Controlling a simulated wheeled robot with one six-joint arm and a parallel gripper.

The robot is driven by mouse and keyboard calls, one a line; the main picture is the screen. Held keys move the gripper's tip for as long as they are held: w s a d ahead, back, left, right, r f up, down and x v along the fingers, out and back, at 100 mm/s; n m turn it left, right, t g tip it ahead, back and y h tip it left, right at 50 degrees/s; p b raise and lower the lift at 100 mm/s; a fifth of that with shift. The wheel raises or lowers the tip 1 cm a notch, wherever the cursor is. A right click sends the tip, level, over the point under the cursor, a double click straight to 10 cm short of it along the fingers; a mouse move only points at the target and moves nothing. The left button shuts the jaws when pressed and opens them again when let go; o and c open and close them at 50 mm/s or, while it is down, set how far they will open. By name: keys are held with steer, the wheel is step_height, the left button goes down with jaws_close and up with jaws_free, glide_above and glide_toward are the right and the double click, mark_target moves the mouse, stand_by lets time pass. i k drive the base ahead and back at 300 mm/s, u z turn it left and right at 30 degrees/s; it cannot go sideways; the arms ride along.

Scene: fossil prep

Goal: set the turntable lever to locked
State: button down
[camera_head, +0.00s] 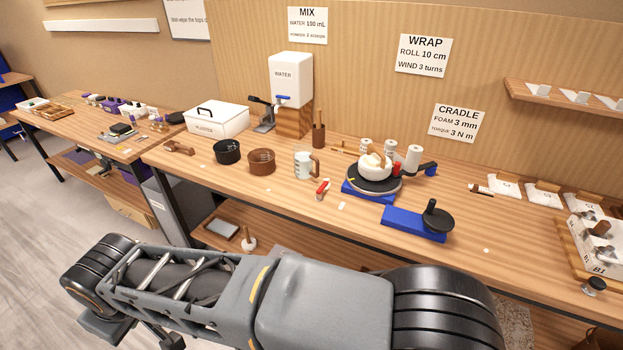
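The turntable (372,187) is a dark round disc on a blue base (366,196), in the middle of the bench. A white rounded lump (374,166) sits on it, and a small yellow mark shows on its left edge. A small red part (397,168) shows at the disc's right rim; I cannot tell whether it is the lever. The lever's setting cannot be made out. My arm (320,300) lies across the foreground, in front of the bench and apart from the turntable. My gripper is not in view.
A blue unit with a black round top (437,216) stands front right of the turntable. A red-handled tool (322,188) and clear jug (303,162) stand left. White rolls (413,157) stand behind. The bench front between jug and blue unit is mostly clear.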

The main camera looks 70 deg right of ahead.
mark_target(319, 192)
steer(key=z, duration=0.65)
steer(key=i, duration=0.75)
steer(key=z, duration=1.25)
steer(key=i, duration=0.2)
steer(key=z, duration=0.1)
